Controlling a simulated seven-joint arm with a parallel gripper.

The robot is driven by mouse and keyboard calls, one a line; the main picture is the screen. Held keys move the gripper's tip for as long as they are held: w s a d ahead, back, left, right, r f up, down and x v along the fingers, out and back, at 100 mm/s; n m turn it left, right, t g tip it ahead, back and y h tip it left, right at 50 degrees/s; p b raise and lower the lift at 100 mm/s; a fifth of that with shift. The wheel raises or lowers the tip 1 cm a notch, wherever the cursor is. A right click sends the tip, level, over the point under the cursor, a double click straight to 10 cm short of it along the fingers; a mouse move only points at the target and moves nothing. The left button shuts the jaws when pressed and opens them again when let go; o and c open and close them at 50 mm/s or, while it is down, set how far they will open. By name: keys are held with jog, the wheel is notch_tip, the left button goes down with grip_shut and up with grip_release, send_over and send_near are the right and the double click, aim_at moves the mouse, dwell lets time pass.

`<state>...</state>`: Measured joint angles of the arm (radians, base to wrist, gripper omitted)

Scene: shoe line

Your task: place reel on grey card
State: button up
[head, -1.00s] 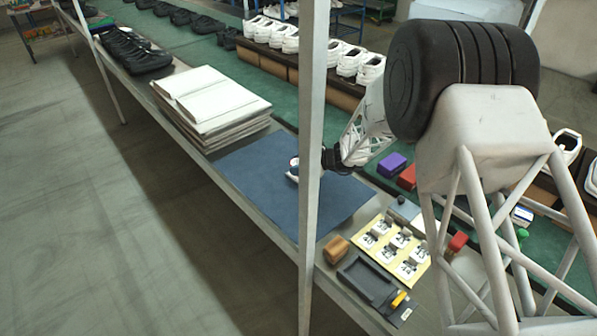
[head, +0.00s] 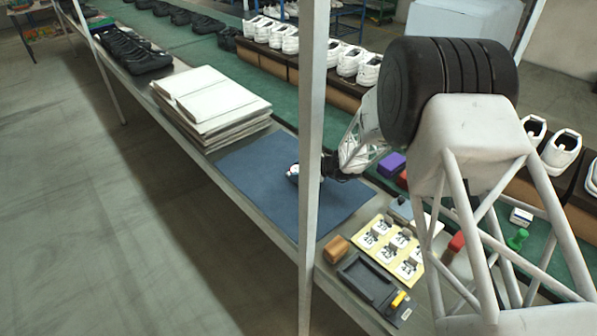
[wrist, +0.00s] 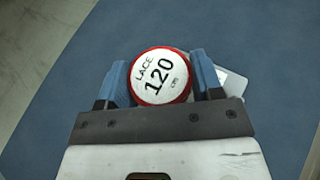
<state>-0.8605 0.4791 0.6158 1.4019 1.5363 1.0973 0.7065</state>
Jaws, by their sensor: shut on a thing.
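The reel (wrist: 161,76) is a round disc with a red rim and a white label reading "LACE 120 cm". My gripper (wrist: 164,82) is shut on it, with one blue finger on each side. In the head view the reel (head: 293,171) shows just left of the metal post, over the blue mat; the post hides part of my gripper. A flat pale grey piece, seemingly the grey card (wrist: 233,82), shows beside the right finger in the wrist view, mostly hidden behind the reel and gripper. I cannot tell whether the reel touches it.
The blue mat (head: 255,185) is otherwise bare. A stack of white sheets (head: 215,105) lies to its left. A wooden block (head: 337,249), a dark tray (head: 366,281) and a yellow board (head: 388,246) with several small parts lie to its right. The upright post (head: 312,120) stands in front.

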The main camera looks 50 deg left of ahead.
jog(key=shift+f, duration=0.15)
jog(key=o, duration=0.9)
jog(key=shift+o, duration=0.2)
jog(key=shift+r, duration=0.2)
jog(key=v, duration=1.1)
jog(key=shift+d, duration=0.15)
jog(key=shift+w+d+r, duration=0.15)
jog(key=shift+w+d, duration=0.05)
jog(key=shift+d, duration=0.05)
